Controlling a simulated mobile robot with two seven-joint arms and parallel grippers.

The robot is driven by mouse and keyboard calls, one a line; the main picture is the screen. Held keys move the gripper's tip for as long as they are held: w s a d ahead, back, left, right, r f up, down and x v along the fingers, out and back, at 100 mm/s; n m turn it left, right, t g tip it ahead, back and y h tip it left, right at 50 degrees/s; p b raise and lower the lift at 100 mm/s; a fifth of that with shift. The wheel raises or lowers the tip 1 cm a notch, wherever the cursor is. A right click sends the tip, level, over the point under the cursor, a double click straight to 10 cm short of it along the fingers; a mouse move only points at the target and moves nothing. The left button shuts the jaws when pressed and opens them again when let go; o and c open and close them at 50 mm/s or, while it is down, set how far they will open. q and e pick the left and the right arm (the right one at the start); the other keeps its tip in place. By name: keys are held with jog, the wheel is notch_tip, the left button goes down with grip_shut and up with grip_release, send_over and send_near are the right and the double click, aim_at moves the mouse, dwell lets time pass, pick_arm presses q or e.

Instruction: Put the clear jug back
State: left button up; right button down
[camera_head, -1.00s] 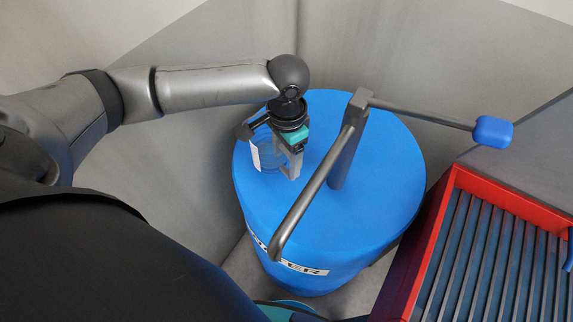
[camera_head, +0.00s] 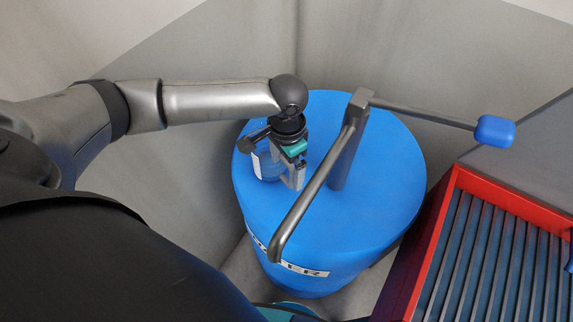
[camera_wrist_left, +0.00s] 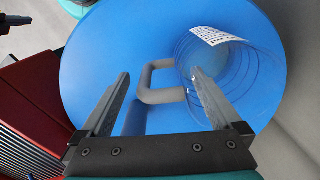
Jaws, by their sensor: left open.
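The clear jug (camera_head: 269,167), with a white label on its side, is upright at the left part of the blue drum's top (camera_head: 385,190). In the left wrist view I look into the round jug (camera_wrist_left: 232,75) from above; its grey loop handle (camera_wrist_left: 158,95) points left. My left gripper (camera_head: 296,180) is open at the handle side of the jug. In the left wrist view the handle lies between the open fingers (camera_wrist_left: 159,77), and the right fingertip overlaps the jug's wall. Part of the jug is hidden behind the gripper.
A grey post (camera_head: 345,155) stands on the drum just right of my gripper, with a spout bending forward and a lever ending in a blue grip (camera_head: 494,132). A red-rimmed slatted tray (camera_head: 460,180) stands at right.

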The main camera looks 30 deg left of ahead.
pick_arm(q)
jog(key=shift+r, duration=0.15)
notch_tip(320, 180, up, 12)
jog(key=shift+r+p, duration=0.1)
jog(key=shift+p, duration=0.8)
